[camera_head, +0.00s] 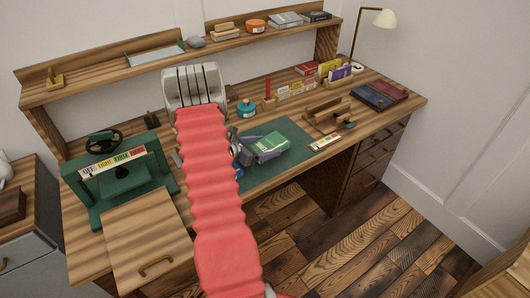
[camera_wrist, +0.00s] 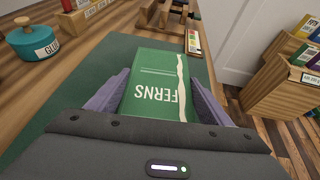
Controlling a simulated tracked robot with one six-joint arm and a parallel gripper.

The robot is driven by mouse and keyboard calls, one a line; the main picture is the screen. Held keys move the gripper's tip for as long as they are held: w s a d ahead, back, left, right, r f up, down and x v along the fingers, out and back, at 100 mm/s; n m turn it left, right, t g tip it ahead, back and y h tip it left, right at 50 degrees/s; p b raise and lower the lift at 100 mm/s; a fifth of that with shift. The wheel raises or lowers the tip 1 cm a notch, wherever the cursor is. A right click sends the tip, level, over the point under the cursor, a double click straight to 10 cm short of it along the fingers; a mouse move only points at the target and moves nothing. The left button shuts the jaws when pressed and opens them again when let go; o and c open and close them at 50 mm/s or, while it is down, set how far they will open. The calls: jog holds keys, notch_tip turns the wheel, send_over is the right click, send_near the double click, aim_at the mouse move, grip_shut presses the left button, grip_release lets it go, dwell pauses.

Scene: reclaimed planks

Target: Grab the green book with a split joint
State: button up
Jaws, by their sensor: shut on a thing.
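The green book (camera_wrist: 155,80) is labelled FERNS and has a torn pale strip down its right side in the wrist view. In the head view, the green book (camera_head: 270,144) is over the dark green mat (camera_head: 299,135) on the desk. My gripper (camera_wrist: 158,98) is shut on the book, with a purple finger along each side. In the head view, my gripper (camera_head: 262,148) reaches the book from the left. I cannot tell whether the book still touches the mat. Its near end is hidden by my gripper's body in the wrist view.
A teal glue pot (camera_wrist: 33,42) stands left of the mat. A label card (camera_head: 325,142) lies at the mat's right edge, near a wooden rack (camera_head: 327,115). Dark books (camera_head: 372,97) lie farther right. A green press (camera_head: 118,170) stands at the desk's left.

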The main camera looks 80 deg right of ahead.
aim_at(265, 146)
jog(key=shift+r, duration=3.6)
